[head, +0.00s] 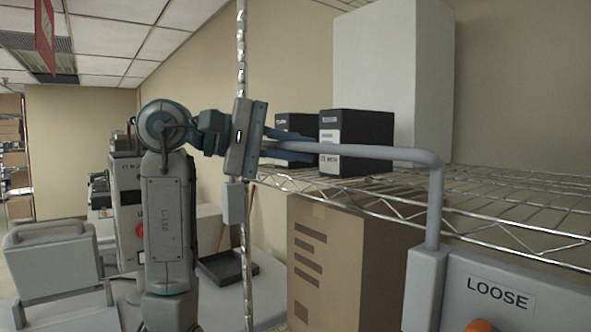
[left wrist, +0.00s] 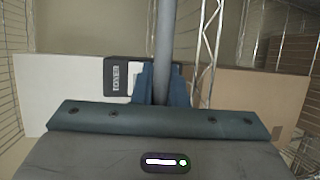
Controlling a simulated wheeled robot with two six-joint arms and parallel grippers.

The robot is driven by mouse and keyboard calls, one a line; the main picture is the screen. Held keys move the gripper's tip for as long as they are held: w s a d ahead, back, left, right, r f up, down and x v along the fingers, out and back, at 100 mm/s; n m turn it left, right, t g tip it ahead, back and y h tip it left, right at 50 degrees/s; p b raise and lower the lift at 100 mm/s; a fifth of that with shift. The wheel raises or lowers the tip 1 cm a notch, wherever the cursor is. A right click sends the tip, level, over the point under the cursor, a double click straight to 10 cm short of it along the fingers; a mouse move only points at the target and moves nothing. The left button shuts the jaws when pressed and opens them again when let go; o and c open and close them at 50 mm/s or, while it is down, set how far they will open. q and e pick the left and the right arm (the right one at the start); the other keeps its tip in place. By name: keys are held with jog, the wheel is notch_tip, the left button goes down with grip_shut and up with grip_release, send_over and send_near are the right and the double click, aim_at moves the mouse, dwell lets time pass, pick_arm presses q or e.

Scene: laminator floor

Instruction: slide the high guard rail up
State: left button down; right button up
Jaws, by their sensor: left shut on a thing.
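The high guard rail (head: 380,153) is a grey round bar in the head view. It runs level from my left gripper to the right, then bends down into a grey housing (head: 500,298) labelled LOOSE. My left gripper (head: 298,146) reaches in from the left, its blue fingers shut on the rail's left stretch. In the left wrist view the rail (left wrist: 163,45) runs up from between the closed fingers (left wrist: 162,88). The rail's far left end is hidden by the gripper. My right gripper is not in view.
A wire shelf (head: 500,185) lies behind the rail, bearing dark toner boxes (head: 356,128) and a large white box (head: 395,65). A cardboard box (head: 340,255) stands below. A metal post (head: 241,50) rises close to my left gripper. A black tray (head: 230,268) lies lower left.

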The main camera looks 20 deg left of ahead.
pick_arm(q)
jog(key=shift+r, duration=0.8)
jog(key=c, duration=1.5)
grip_release()
jog(key=shift+o, duration=0.2)
jog(key=shift+f, duration=0.1)
jog(key=b+v, duration=0.5)
jog(key=v, duration=0.5)
jog(key=shift+s+a, duration=0.25)
jog(key=shift+a, duration=0.05)
